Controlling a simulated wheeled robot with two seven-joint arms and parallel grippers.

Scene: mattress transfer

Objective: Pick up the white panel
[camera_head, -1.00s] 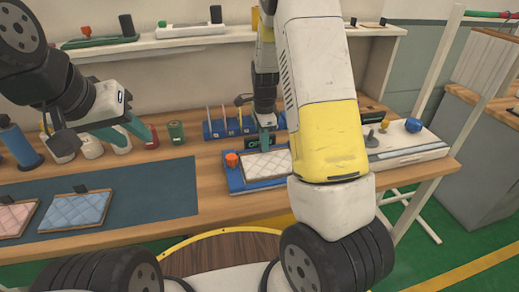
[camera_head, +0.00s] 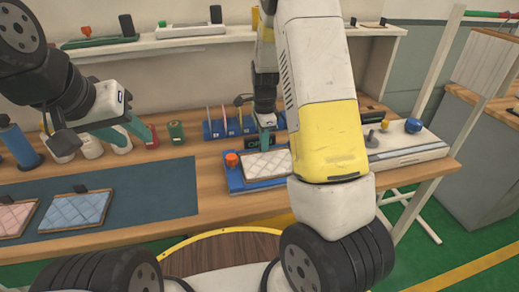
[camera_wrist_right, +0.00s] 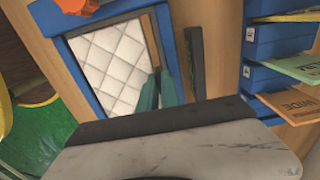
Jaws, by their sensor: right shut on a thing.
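The white panel (camera_head: 266,165), quilted with a wooden frame, lies in a blue tray (camera_head: 235,184) on the bench. It also shows in the right wrist view (camera_wrist_right: 108,62). My right gripper (camera_head: 267,142) is at the panel's far edge. In the right wrist view its teal fingertips (camera_wrist_right: 160,88) are closed on the framed edge of the panel; the exact contact is partly hidden. My right forearm covers the tray's right side in the head view. My left gripper (camera_head: 128,133) is open and empty above the back left of the bench, clear of the panel.
A blue panel (camera_head: 76,210) and a pink panel (camera_head: 15,217) lie on the dark mat (camera_head: 155,200) at left. An orange knob (camera_head: 232,159) sits at the tray's corner. Bottles and a blue rack (camera_head: 215,130) stand behind. A white fixture (camera_head: 410,145) is at right.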

